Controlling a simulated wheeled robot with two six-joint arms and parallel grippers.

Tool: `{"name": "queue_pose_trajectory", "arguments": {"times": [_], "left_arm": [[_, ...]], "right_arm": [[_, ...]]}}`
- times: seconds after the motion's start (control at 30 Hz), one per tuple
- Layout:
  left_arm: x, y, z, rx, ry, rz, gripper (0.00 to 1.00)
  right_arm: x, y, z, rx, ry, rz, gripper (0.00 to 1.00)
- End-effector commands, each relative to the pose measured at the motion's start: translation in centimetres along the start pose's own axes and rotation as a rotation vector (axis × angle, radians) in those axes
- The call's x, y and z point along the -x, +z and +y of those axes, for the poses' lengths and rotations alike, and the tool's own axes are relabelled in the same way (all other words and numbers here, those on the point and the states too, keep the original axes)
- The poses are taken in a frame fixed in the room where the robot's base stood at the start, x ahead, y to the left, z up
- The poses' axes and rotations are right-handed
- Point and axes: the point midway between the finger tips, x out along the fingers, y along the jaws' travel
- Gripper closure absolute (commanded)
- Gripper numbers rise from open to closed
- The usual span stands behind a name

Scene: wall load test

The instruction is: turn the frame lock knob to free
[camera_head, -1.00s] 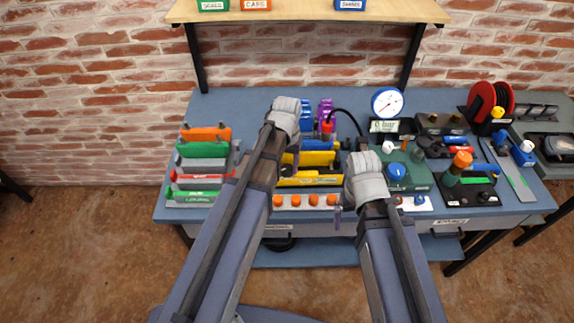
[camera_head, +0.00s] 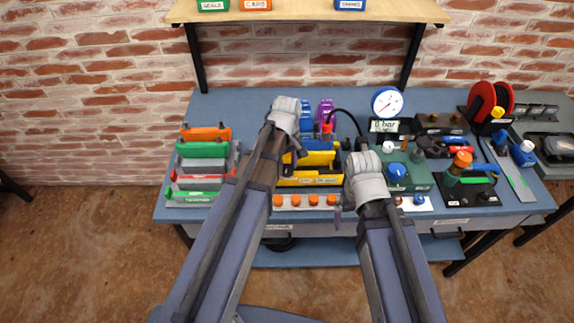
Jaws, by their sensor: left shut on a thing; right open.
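My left gripper (camera_head: 291,160) points down at the left end of the yellow block-like frame (camera_head: 318,159) in the middle of the bench. It is shut on a small part there, which the fingers and wrist hide. I cannot make out a frame lock knob or its pointer for certain. My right gripper (camera_head: 338,217) is open and low at the bench's front edge, right of the row of orange knobs (camera_head: 313,200). It appears empty.
Right of my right wrist stand a green box with a blue knob (camera_head: 397,170) and a round gauge (camera_head: 387,102). Colored racks (camera_head: 204,150) stand at left. A red reel (camera_head: 490,99) is at the back right. A shelf (camera_head: 300,12) hangs above.

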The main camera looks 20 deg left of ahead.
Motion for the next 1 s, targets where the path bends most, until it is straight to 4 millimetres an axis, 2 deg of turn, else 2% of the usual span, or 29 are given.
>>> {"name": "queue_pose_trajectory", "arguments": {"times": [0.4,0.97,1.0], "left_arm": [[-0.01,0.03,-0.02,0.179,0.000,-0.001,1.00],[-0.01,0.02,-0.02,0.208,0.000,0.000,1.00],[-0.01,0.02,-0.02,0.208,0.000,0.000,0.48]], "right_arm": [[-0.01,0.00,0.00,0.000,0.000,0.000,0.00],[-0.01,0.00,0.00,0.000,0.000,0.000,0.00],[-0.01,0.00,0.00,0.000,0.000,0.000,0.00]]}}
